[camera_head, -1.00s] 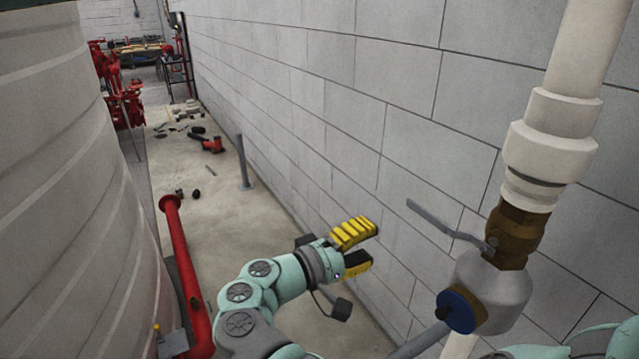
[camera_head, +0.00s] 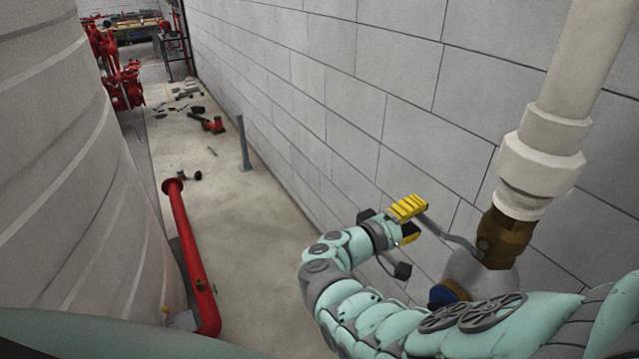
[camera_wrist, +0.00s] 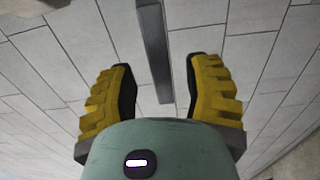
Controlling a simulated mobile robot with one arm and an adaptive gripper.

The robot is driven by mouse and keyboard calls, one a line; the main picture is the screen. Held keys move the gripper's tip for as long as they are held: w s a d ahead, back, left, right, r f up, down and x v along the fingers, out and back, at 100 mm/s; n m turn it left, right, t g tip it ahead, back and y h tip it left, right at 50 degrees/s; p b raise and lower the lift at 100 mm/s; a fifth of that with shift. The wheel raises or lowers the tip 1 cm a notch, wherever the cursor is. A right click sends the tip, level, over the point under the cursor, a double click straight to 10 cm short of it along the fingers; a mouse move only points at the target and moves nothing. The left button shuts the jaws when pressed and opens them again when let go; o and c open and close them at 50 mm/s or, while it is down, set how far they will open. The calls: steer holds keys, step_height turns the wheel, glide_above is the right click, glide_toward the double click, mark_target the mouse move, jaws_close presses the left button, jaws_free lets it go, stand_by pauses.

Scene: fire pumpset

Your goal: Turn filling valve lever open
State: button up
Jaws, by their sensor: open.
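The filling valve lever (camera_head: 447,232) is a grey metal handle that reaches left from the brass valve body (camera_head: 503,238) under a white pipe. My gripper (camera_head: 412,222) is at the lever's free end, with its yellow fingers open. In the wrist view the grey lever (camera_wrist: 153,50) runs down between the two spread yellow fingers (camera_wrist: 160,90), with a gap on each side. I cannot tell how deep its end reaches between the fingers. My arm hides the fitting below the valve in part.
A grey block wall (camera_head: 340,90) runs close behind the lever. The white pipe (camera_head: 570,80) rises at right. A large pale tank (camera_head: 70,180) fills the left, and a red pipe (camera_head: 190,255) lies beside it. The floor between is mostly clear.

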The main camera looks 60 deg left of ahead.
steer(key=shift+w+d, duration=0.15)
steer(key=shift+w, duration=0.75)
steer(key=shift+o, duration=0.4)
jaws_close()
steer(key=shift+s, duration=0.1)
